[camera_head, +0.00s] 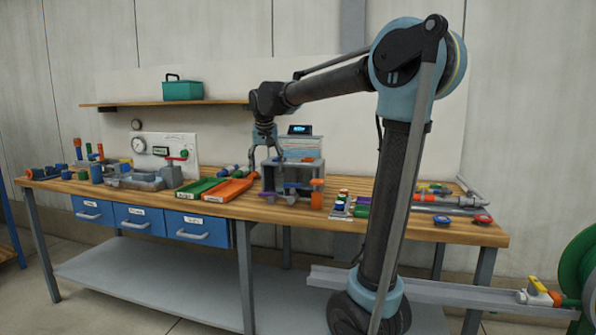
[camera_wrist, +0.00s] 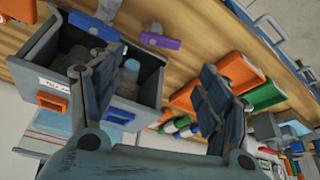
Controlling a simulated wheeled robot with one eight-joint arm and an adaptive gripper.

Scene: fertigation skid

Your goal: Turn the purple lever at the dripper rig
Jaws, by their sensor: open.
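The purple lever (camera_head: 299,186) shows at the front of a grey boxy rig (camera_head: 293,167) on the workbench. My gripper (camera_head: 267,150) hangs at the left side of the rig in the head view. In the wrist view its fingers (camera_wrist: 160,72) are spread wide with nothing between them. The lever lies beyond the fingertips and I see no contact. The left finger hides part of the box.
Orange (camera_head: 232,188) and green (camera_head: 203,187) trays lie left of the rig. Small coloured parts (camera_head: 350,206) lie to its right. A wooden shelf (camera_head: 140,104) with a teal box (camera_head: 183,90) is behind. Bare wood shows along the front edge of the bench.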

